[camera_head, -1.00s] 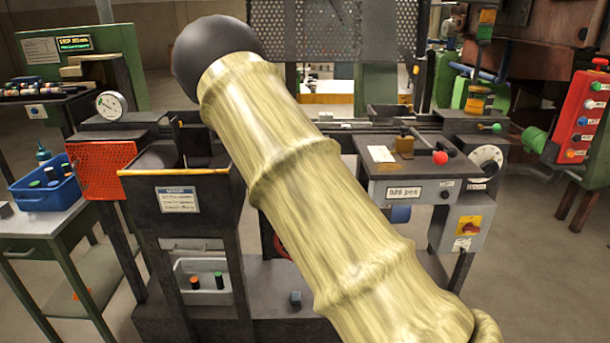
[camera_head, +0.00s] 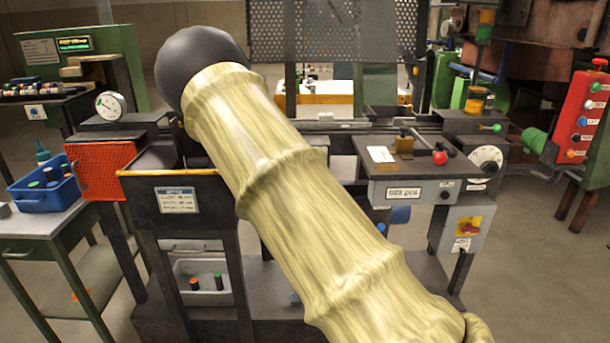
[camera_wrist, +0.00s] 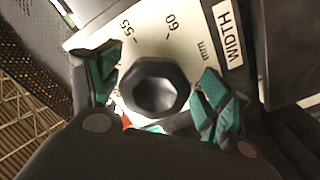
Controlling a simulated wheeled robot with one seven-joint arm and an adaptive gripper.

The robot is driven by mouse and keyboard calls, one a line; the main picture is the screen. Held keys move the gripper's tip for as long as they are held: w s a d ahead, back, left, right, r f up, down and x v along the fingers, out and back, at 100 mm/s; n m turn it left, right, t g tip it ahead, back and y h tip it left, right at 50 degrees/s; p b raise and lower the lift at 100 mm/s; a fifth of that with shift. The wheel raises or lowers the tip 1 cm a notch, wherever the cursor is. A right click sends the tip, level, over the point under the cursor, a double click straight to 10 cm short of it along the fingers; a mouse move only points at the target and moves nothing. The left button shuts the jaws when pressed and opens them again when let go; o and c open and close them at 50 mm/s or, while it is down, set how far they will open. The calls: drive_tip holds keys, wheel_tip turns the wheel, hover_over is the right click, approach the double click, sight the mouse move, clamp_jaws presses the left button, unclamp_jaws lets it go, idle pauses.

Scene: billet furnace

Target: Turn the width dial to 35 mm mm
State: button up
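In the wrist view, the width dial (camera_wrist: 190,50) is a pale plate marked 55 and 60, with mm and a WIDTH label (camera_wrist: 228,33). Its dark faceted knob (camera_wrist: 155,87) sits between the teal-padded fingers of my gripper (camera_wrist: 157,92). The fingers stand apart on either side of the knob, with visible gaps. A small red patch shows at the knob's lower left; I cannot tell whether it is the pointer. The 35 mark is not visible. In the head view my arm hides my gripper, and I cannot tell for certain where the width dial is.
In the head view, a white round dial (camera_head: 486,158) is on the machine's right, beside a grey control box (camera_head: 425,191) with a red-knobbed lever (camera_head: 439,158). A red button panel (camera_head: 583,115) stands farther right. A blue bin (camera_head: 45,196) sits on the left table.

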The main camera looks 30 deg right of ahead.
drive_tip(key=shift+s+r, duration=0.1)
drive_tip(key=v, duration=1.2)
drive_tip(key=shift+d, duration=0.1)
idle(0.4)
drive_tip(key=s+a+f+m+g+y+p, duration=0.1)
drive_tip(key=s+a+f+g+y, duration=0.15)
drive_tip(key=s+f, duration=0.45)
drive_tip(key=s+a+f+g+y+p, duration=0.1)
drive_tip(key=s+a+f+g+p, duration=0.2)
drive_tip(key=f, duration=0.7)
drive_tip(key=s+a+f+m+g+y, duration=0.1)
drive_tip(key=s+a+f+g, duration=0.15)
drive_tip(key=s+f, duration=0.5)
drive_tip(key=s+a+f+g+y+p, duration=0.1)
drive_tip(key=s+a+f+g, duration=0.1)
drive_tip(key=s+a, duration=0.3)
drive_tip(key=s+a+f+g+y+p, duration=0.1)
drive_tip(key=s+a+f, duration=0.4)
drive_tip(key=s, duration=0.6)
drive_tip(key=s+a+f+m+g+y+p, duration=0.1)
drive_tip(key=s+a+f+g+y, duration=0.2)
drive_tip(key=s, duration=0.6)
drive_tip(key=shift+a+f+g, duration=0.6)
drive_tip(key=shift+a+f, duration=0.1)
drive_tip(key=shift+a, duration=0.3)
